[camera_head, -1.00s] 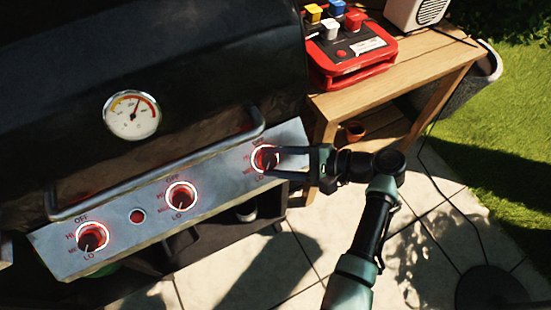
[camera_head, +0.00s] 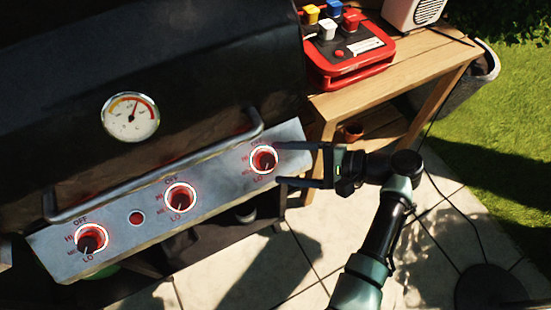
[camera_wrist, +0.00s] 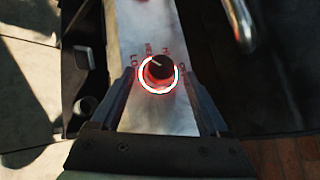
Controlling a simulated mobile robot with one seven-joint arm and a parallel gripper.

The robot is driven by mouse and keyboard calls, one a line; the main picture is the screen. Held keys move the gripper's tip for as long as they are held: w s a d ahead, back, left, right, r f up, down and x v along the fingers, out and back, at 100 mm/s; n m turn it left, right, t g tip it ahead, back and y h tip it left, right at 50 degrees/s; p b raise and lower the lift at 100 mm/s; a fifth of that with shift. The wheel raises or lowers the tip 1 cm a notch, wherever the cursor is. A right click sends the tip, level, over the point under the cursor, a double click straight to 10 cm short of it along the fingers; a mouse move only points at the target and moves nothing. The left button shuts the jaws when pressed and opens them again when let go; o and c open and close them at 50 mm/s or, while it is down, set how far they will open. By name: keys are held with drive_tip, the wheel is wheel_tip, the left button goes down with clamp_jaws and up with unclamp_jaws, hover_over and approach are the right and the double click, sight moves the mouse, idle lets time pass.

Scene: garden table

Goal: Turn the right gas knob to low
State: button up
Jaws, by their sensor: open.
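The right gas knob (camera_head: 264,159) is a dark knob in a lit red ring at the right end of the grill's silver panel (camera_head: 221,178). My gripper (camera_head: 279,163) is open and empty just to the right of it, with one finger higher and one lower. In the wrist view the right knob (camera_wrist: 159,70) sits between and beyond the two spread fingers, apart from them. Its white pointer line points up and left, close to the MED mark. The LO mark is further left, HI is above and OFF is at the right.
The middle knob (camera_head: 181,197) and left knob (camera_head: 91,238) also have lit rings. A metal handle bar (camera_head: 160,172) runs above the panel. A wooden side table (camera_head: 400,77) with a red box (camera_head: 350,62) stands behind my gripper. Open paving lies below.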

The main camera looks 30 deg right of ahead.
drive_tip(key=p+v, duration=0.1)
drive_tip(key=v, duration=0.9)
idle(0.3)
